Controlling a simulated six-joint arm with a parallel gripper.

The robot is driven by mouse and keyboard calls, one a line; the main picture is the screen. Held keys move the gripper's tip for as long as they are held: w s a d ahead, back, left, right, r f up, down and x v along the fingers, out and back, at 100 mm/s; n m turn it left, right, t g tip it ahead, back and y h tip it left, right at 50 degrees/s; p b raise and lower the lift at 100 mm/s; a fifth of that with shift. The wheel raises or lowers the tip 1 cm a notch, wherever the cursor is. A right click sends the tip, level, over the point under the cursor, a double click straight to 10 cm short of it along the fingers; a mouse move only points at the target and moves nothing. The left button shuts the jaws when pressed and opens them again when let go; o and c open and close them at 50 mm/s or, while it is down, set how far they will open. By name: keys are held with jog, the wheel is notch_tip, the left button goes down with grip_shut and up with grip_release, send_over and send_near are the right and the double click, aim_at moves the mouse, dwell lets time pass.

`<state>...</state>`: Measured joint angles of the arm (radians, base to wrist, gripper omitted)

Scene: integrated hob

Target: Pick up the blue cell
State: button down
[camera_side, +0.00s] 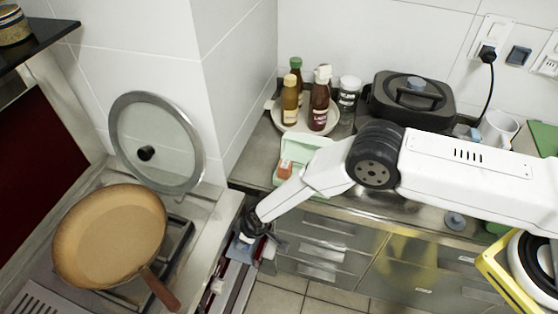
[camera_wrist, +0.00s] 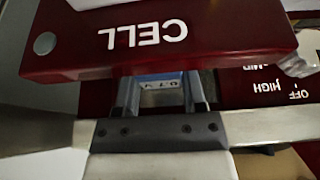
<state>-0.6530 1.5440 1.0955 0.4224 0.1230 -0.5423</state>
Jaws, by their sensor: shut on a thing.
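The blue cell (camera_wrist: 160,78) shows between the two fingers of my gripper (camera_wrist: 161,92) in the wrist view, a narrow blue piece with a pale printed label. My gripper is shut on it. The dark red panel marked "CELL" (camera_wrist: 155,38), upside down in this view, hides part of the cell. In the side view my gripper (camera_side: 254,226) reaches down at the hob's right edge, by the red-and-grey front below it. The cell is too small to make out clearly there.
A pan (camera_side: 110,235) sits on the hob at the left, with a glass lid (camera_side: 155,140) leaning behind it. A tray of bottles (camera_side: 303,118), a green container (camera_side: 296,150) and a black cooker (camera_side: 412,98) stand on the counter. Red knob labels (camera_wrist: 275,85) lie right of the panel.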

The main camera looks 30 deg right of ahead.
jog(key=shift+r, duration=0.75)
jog(key=shift+r, duration=0.65)
jog(key=shift+r, duration=0.15)
jog(key=shift+r, duration=1.85)
jog(key=shift+w, duration=0.1)
